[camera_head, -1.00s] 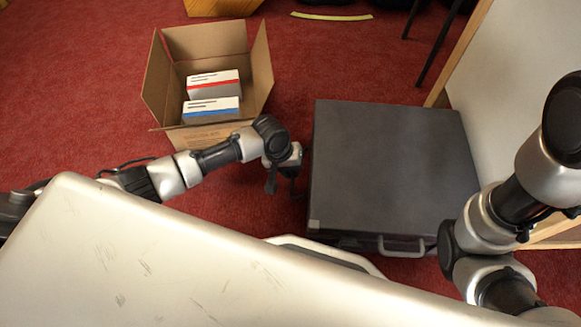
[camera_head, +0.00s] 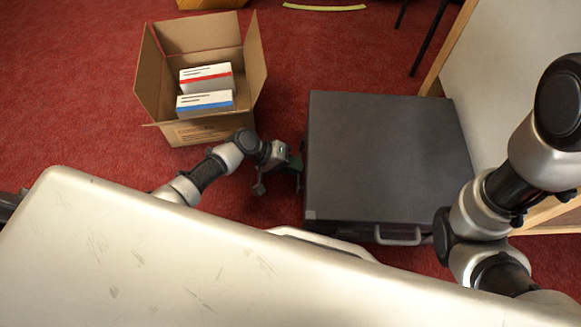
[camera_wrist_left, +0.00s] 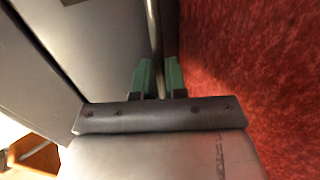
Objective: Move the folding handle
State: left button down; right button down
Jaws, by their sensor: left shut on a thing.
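A dark grey case-like box (camera_head: 385,160) lies on the red carpet. My left gripper (camera_head: 296,164) is at its left side, with its green fingertips close to that side. In the left wrist view, my left gripper (camera_wrist_left: 159,77) is shut on a thin metal bar, which looks like the folding handle (camera_wrist_left: 154,30), running along the grey side between the fingers. How the handle joins the box is hidden. My right arm shows at the right, but its gripper is out of view.
A pale handle (camera_head: 398,237) is on the box's near side. An open cardboard box (camera_head: 205,133) with two small cartons stands at the back left. A pale wood-edged panel (camera_head: 530,90) stands at right. Bare carpet (camera_head: 80,90) lies to the left.

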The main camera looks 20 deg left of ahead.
pick_arm(q)
jog(key=shift+d+f+h+b, duration=0.2)
jog(key=shift+h+b, duration=0.15)
jog(key=shift+h, duration=0.15)
jog(key=c, duration=1.2)
grip_release()
jog(key=shift+o, duration=0.2)
jog(key=shift+r, duration=0.15)
jog(key=shift+w+d+r, duration=0.1)
